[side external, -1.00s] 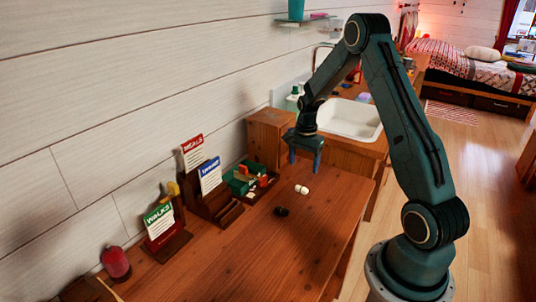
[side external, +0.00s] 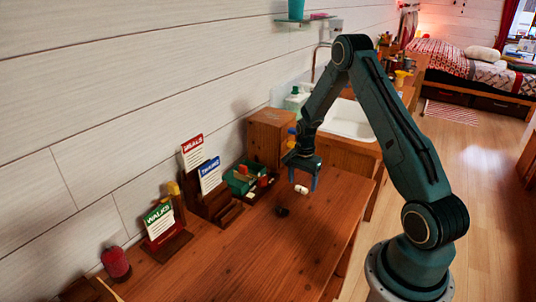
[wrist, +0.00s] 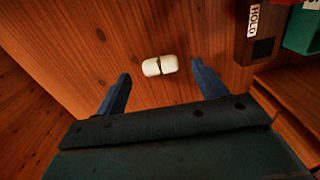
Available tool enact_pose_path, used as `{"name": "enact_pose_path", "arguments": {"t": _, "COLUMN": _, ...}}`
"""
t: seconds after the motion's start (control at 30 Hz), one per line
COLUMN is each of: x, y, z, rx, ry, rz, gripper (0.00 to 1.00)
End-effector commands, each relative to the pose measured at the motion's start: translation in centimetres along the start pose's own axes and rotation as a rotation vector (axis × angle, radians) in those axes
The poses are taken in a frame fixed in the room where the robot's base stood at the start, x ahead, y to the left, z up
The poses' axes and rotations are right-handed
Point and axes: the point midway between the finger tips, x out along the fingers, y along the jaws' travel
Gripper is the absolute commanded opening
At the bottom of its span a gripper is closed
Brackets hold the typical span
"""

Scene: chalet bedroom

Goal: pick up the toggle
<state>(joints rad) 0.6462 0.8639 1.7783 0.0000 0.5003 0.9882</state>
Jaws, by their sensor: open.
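A small white capsule-shaped piece with a dark seam across its middle (side external: 301,189) lies on the wooden desk. A small dark piece (side external: 282,211) lies nearer the camera. I cannot tell for certain which is the toggle. My gripper (side external: 304,182) is open, pointing down at the white piece, with its blue fingers around it in the side view. In the wrist view the white piece (wrist: 160,65) lies crosswise, in line with the gap between the fingertips (wrist: 162,74). How far the tips are above the desk is hard to tell. The dark piece is not seen in the wrist view.
A green tray (side external: 238,182) and wooden card stands (side external: 212,207) stand along the wall. A wooden box marked HOLD (wrist: 262,35) is at the right of the wrist view. A red jar (side external: 116,264) stands at the left. The desk's front part is clear.

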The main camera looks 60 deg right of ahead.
Motion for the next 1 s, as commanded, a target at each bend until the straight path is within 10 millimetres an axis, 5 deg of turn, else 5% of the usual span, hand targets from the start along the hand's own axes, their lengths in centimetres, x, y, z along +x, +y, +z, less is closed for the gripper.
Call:
{"name": "enact_pose_path", "arguments": {"t": 0.23, "x": 1.9, "y": -0.1, "z": 0.0, "rx": 0.000, "ry": 0.001, "rz": -0.001, "gripper": 0.71}}
{"name": "enact_pose_path", "arguments": {"t": 0.73, "x": 1.9, "y": 0.0, "z": 0.0, "rx": 0.000, "ry": 0.001, "rz": -0.001, "gripper": 0.71}}
{"name": "enact_pose_path", "arguments": {"t": 1.0, "x": 1.9, "y": 0.0, "z": 0.0, "rx": 0.000, "ry": 0.001, "rz": -0.001, "gripper": 0.23}}
